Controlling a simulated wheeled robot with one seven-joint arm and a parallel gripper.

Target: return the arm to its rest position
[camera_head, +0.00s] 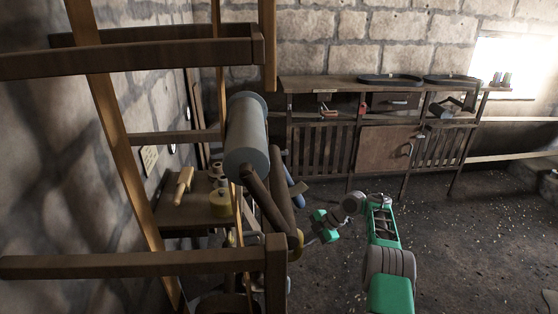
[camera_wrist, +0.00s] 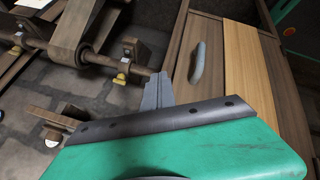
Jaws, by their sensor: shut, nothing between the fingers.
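My green and grey arm reaches up from the lower right in the head view and bends left at its wrist. My gripper (camera_head: 302,243) is beside the lower end of the dark wooden frame, close to a yellowish ring there; I cannot tell whether they touch. In the wrist view my gripper (camera_wrist: 158,90) shows its grey fingers together, with nothing held. Behind the fingertips runs a dark shaft (camera_wrist: 92,58) with brackets, and a wooden panel with a grey handle (camera_wrist: 198,62) lies just to the right.
A tall wooden frame (camera_head: 140,262) with a grey cylinder (camera_head: 246,135) stands on the left. A small table (camera_head: 170,215) with a mallet (camera_head: 184,184) is behind it. A workbench (camera_head: 340,85) lines the back wall. The floor (camera_head: 470,225) right of my arm is largely clear.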

